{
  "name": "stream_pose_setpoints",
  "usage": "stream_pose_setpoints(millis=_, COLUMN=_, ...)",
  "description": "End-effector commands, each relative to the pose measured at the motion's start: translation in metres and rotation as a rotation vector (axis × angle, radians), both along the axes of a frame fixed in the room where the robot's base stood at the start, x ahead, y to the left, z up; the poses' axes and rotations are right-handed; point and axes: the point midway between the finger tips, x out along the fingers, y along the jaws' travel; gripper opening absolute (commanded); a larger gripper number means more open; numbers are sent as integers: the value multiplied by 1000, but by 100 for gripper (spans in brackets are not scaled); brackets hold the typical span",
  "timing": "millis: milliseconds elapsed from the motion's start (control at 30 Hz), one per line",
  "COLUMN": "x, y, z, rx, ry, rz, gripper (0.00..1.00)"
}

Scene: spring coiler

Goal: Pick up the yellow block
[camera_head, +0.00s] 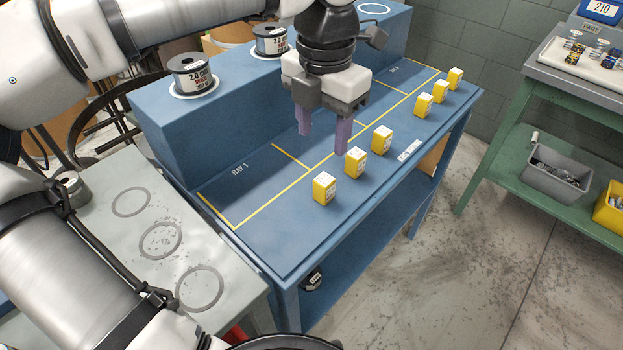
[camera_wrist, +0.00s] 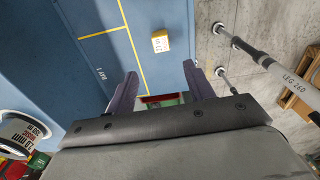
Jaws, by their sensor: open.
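Several yellow blocks with white tops stand in a spaced row along the front part of the blue bench. The nearest yellow block (camera_head: 325,190) is at the lower end, followed by a second (camera_head: 355,162) and a third (camera_head: 381,140). Three more, including this one (camera_head: 423,106), stand farther back. My gripper (camera_head: 322,143) is open and empty, pointing down above the bench with purple fingers. In the wrist view, one yellow block (camera_wrist: 160,41) shows beyond and apart from my open fingertips (camera_wrist: 159,70); I cannot tell which block it is.
The blue bench (camera_head: 260,235) has yellow lines and a "BAY 1" label. Wire spools (camera_head: 192,77) (camera_head: 271,40) sit on its raised back ledge. A grey table (camera_head: 125,235) stands at left. A green workbench (camera_head: 545,85) with bins stands at right. Floor between is open.

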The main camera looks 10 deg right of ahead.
Motion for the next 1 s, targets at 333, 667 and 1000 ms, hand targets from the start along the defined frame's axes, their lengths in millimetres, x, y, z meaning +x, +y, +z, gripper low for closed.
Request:
stream_pose_setpoints(millis=333, x=0, y=0, z=-65, rx=0, ry=3, rz=-1, gripper=53)
stream_pose_setpoints(millis=667, x=0, y=-3, z=-93, rx=0, ry=4, rz=-3, gripper=53)
stream_pose_setpoints(millis=1000, x=2, y=-6, z=-132, rx=-2, ry=1, rz=-2, gripper=53)
